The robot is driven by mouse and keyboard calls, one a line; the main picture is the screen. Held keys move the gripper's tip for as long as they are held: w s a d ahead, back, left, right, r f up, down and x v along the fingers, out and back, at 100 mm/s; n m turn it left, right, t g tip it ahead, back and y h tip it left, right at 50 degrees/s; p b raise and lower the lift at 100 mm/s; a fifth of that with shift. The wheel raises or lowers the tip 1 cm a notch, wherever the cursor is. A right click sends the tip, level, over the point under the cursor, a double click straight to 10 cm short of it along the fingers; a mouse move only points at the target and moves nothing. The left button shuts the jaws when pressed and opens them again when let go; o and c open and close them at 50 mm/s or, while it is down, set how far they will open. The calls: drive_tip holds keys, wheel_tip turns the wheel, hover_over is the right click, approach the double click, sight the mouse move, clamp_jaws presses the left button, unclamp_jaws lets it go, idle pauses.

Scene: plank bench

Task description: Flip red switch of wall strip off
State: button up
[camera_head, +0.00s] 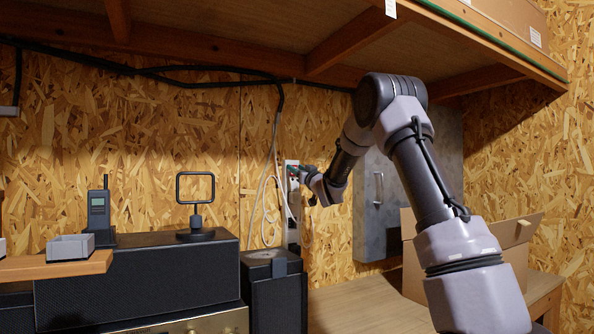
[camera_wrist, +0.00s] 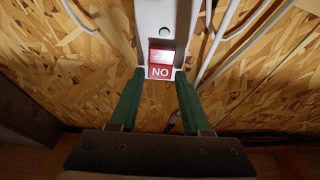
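The wall strip (camera_head: 293,234) is a narrow pale upright bar on the chipboard wall, with white cables beside it. In the wrist view, the strip (camera_wrist: 153,14) carries a red switch (camera_wrist: 161,57) with a white label that reads "NO" in this view, apparently "ON" upside down. My gripper (camera_wrist: 160,76) is open, with one green finger on each side of the switch end of the strip and nothing held. Contact with the strip cannot be told. In the head view, my gripper (camera_head: 294,171) is at the strip's upper part and hides some of it.
A wooden shelf (camera_head: 220,50) overhangs the strip. A black speaker (camera_head: 140,275) with a radio (camera_head: 98,212) and framed stand (camera_head: 196,220) are at left. Bench (camera_head: 355,305) is clear in front.

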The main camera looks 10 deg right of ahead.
drive_tip(key=shift+o, duration=0.6)
drive_tip(key=v, duration=1)
drive_tip(key=shift+s, duration=0.35)
drive_tip(key=shift+d+f, duration=0.1)
drive_tip(key=shift+d, duration=0.05)
drive_tip(key=s+d+m+g+h, duration=0.3)
drive_tip(key=s, duration=0.5)
drive_tip(key=s+d+m+g+h, duration=0.3)
drive_tip(key=s+h, duration=0.1)
drive_tip(key=s, duration=0.4)
drive_tip(key=s+a+f+g+y, duration=0.1)
drive_tip(key=s+f+g, duration=0.2)
drive_tip(key=s, duration=1)
drive_tip(key=s+a+f+m+g+y, duration=0.1)
drive_tip(key=s+f+g, duration=0.3)
drive_tip(key=s, duration=1)
drive_tip(key=shift+a+f+m+g, duration=0.3)
drive_tip(key=shift+a+f, duration=0.45)
drive_tip(key=shift+a, duration=0.05)
